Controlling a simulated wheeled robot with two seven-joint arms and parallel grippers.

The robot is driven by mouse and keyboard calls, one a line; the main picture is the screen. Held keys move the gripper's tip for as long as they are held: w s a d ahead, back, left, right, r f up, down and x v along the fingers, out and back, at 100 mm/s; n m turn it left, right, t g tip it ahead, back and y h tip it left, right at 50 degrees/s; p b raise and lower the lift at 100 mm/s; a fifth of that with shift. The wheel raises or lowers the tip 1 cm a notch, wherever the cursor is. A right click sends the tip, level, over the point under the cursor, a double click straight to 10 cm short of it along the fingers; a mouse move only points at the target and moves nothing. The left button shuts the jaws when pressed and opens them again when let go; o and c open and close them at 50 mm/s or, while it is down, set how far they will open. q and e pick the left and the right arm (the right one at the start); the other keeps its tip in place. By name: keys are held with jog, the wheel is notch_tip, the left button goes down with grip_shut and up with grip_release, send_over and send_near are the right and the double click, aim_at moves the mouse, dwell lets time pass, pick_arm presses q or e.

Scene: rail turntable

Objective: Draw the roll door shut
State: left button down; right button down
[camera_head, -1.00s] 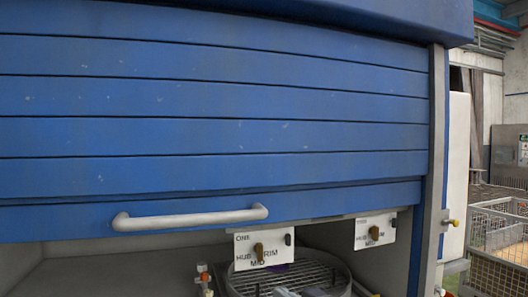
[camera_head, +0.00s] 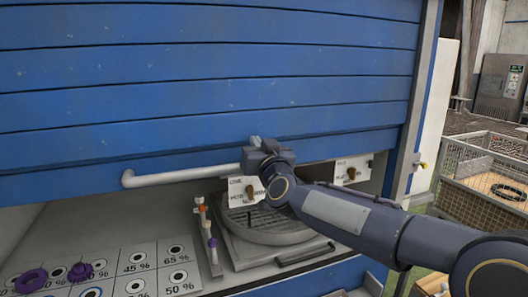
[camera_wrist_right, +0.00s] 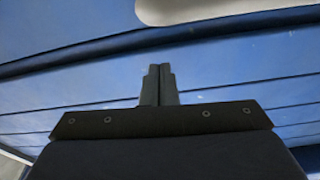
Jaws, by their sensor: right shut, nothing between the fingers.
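The blue slatted roll door (camera_head: 200,80) is partly down, with an open gap under its bottom edge. A pale bar handle (camera_head: 180,175) runs along its lowest slat. My right gripper (camera_head: 256,143) is at the handle's right end and hides that end; the head view does not show clearly whether they touch. In the right wrist view my right fingers (camera_wrist_right: 160,85) are shut together with nothing between them, in front of the blue door slats (camera_wrist_right: 90,95). A pale blurred shape at the top there (camera_wrist_right: 210,10) looks like the handle. My left gripper is not in view.
Below the door lie a round grated turntable (camera_head: 265,222), a white label card (camera_head: 243,191), a second card (camera_head: 350,171), and a panel of percentage-marked squares (camera_head: 135,262) with purple pieces. A wire cage (camera_head: 485,180) stands at right, beyond the grey door post (camera_head: 408,140).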

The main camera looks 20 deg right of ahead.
jog(key=f, duration=0.3)
jog(key=shift+a+f+b, duration=0.25)
jog(key=shift+f+b, duration=0.1)
jog(key=shift+f, duration=0.05)
